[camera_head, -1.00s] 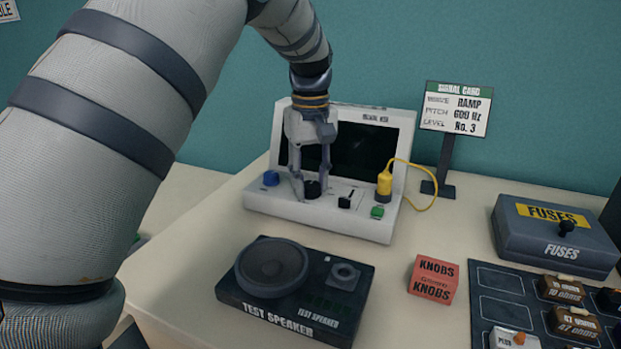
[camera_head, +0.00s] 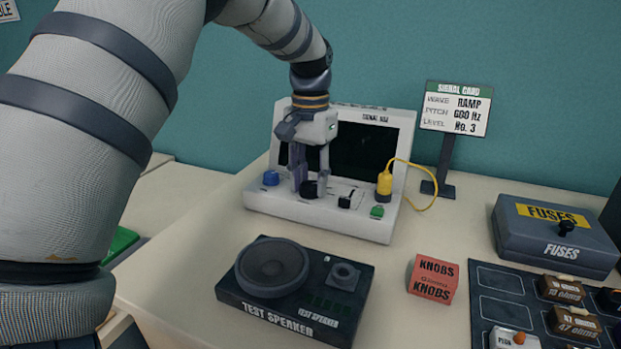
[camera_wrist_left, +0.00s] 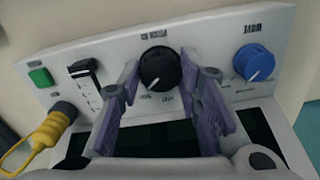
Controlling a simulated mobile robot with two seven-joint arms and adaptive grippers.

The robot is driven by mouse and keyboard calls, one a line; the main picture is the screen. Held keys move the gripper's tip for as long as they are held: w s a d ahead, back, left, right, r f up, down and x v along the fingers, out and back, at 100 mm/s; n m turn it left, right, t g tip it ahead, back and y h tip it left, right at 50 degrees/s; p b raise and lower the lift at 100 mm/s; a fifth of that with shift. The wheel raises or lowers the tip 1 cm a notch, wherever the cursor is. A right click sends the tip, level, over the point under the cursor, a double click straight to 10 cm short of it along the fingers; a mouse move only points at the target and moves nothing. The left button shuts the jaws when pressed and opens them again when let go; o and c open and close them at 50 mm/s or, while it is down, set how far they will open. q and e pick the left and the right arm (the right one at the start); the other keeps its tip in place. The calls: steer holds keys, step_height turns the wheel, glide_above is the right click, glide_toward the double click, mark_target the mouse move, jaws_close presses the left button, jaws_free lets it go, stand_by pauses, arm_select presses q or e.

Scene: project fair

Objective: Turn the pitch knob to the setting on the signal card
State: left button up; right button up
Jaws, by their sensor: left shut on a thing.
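The black pitch knob (camera_head: 309,189) is on the sloped front panel of the white signal box (camera_head: 330,221). My left gripper (camera_head: 310,185) comes down from above and is shut on this knob, one finger on each side. In the left wrist view the knob (camera_wrist_left: 160,68) sits between the purple-grey fingers, with its panel labels upside down. A white pointer mark shows on the knob's lower left there; which scale setting it meets is not readable. The signal card (camera_head: 455,109) reads wave RAMP, pitch 600 Hz, level No. 3. My right gripper is not in view.
A blue wave knob (camera_head: 270,178), a black slider (camera_head: 345,201), a green button (camera_head: 377,211) and a yellow plug (camera_head: 384,184) with cable are on the panel. A test speaker (camera_head: 341,307), red knobs box (camera_head: 433,279) and fuses box (camera_head: 555,236) stand in front and right.

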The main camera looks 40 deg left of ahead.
mark_target(310, 184)
arm_select(q)
steer(key=shift+f+m, duration=0.15)
steer(key=shift+m, duration=1.85)
steer(key=o, duration=1.1)
steer(key=shift+o, duration=0.2)
step_height(310, 184, up, 12)
